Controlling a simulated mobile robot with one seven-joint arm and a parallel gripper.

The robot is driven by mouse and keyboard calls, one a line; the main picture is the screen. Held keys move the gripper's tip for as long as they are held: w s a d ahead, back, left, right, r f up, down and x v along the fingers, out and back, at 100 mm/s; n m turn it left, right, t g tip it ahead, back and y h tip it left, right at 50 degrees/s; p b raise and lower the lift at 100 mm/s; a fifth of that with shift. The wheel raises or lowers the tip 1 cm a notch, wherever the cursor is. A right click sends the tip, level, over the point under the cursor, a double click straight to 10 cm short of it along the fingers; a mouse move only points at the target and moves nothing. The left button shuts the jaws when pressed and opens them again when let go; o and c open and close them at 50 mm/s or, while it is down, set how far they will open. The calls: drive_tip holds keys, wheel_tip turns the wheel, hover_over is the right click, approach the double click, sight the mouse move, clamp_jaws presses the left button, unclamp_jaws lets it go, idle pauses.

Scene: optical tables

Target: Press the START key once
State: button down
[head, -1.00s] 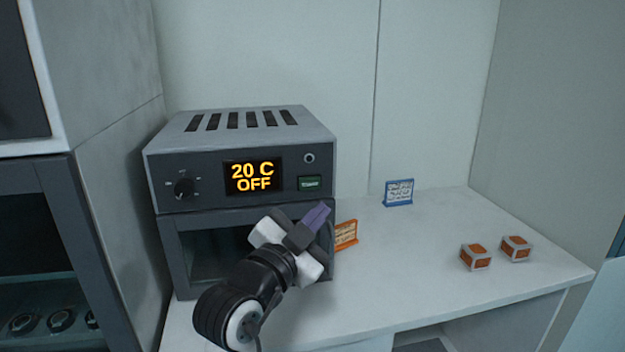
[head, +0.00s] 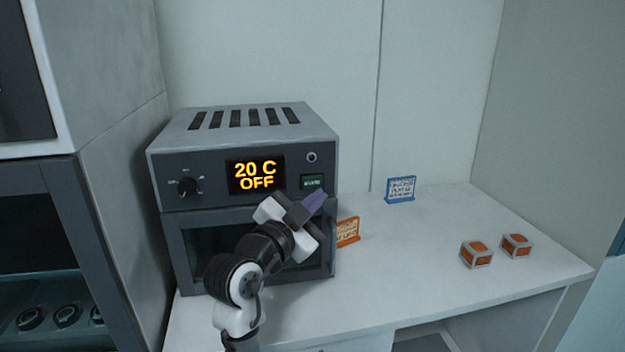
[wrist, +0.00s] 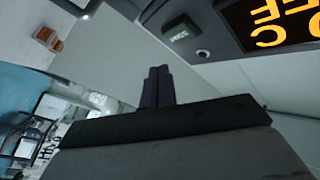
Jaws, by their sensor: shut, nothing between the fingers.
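The START key (head: 312,182) is a small green key at the right of the grey device's (head: 215,190) front panel, below a small round button. The display (head: 256,175) reads "20 C OFF" in orange. In the wrist view the key (wrist: 176,33) appears upside down, ahead of the fingers and slightly right. My gripper (head: 316,203) is shut and empty, its purple fingertips just below the key in the head view. In the wrist view the fingertips (wrist: 158,72) are together and a gap shows between them and the key. No contact is visible.
A knob (head: 189,186) sits left of the display. An orange sign (head: 347,231) stands right of the device, and a blue sign (head: 401,189) stands farther back. Two orange-and-white boxes (head: 477,254) (head: 516,245) lie on the right of the white table (head: 420,270). The table's middle is clear.

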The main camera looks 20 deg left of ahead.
sight(320, 181)
drive_tip(key=shift+w+a+b, duration=0.3)
drive_tip(key=shift+w+a, duration=0.5)
drive_tip(key=shift+w, duration=0.3)
drive_tip(key=shift+w, duration=0.1)
idle(1.2)
drive_tip(key=shift+w+a, duration=0.2)
drive_tip(key=shift+w, duration=0.1)
drive_tip(key=shift+w+a+b, duration=0.25)
drive_tip(key=shift+w+b, duration=0.05)
drive_tip(key=shift+b, duration=0.15)
idle(0.7)
drive_tip(key=shift+s, duration=0.1)
drive_tip(key=shift+s+d+b, duration=0.3)
drive_tip(key=shift+s+d, duration=0.15)
drive_tip(key=shift+s, duration=0.15)
drive_tip(key=shift+s+d+b, duration=0.2)
drive_tip(key=shift+s+d, duration=0.5)
drive_tip(key=shift+s, duration=0.35)
drive_tip(key=shift+s+d+b, duration=0.2)
drive_tip(key=shift+s+d, duration=0.5)
drive_tip(key=shift+s, duration=0.3)
